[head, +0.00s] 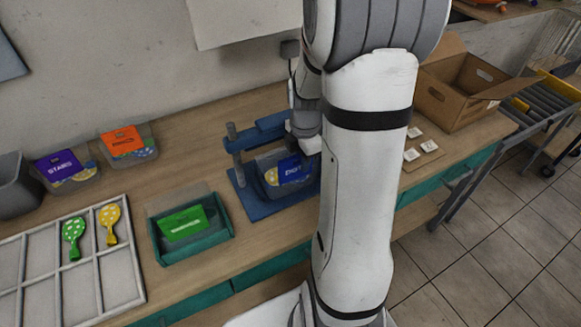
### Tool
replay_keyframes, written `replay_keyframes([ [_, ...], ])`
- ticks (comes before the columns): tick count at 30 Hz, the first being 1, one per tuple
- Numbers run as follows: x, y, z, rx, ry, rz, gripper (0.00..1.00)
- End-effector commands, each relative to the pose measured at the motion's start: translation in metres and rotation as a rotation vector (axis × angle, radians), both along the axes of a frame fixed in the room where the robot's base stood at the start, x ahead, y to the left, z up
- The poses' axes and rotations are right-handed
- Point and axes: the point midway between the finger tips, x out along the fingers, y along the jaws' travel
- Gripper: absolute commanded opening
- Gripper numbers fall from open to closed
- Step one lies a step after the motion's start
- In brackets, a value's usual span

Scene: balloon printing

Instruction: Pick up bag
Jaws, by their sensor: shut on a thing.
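A clear bag (270,186) with a blue printed label (291,169) and something yellow inside stands on the blue stand (246,199) at the middle of the bench. My gripper (306,141) is at the bag's upper right side, shut on the bag. My arm hides part of the gripper and the area to its right, so the fingertips do not show clearly.
A bag with a green label (184,223) sits in a teal tray (163,255). Bags with purple (60,165) and orange (122,141) labels stand by the wall. A white divided tray (86,286) holds two balloons. An open cardboard box (447,106) stands right.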

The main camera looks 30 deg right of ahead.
Motion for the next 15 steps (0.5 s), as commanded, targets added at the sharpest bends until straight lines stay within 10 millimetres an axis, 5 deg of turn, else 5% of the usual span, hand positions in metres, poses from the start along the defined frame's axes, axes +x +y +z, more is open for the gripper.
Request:
replay_keyframes([
  [15,0.001,-0.001,0.03,-0.001,-0.004,-0.001,0.0],
])
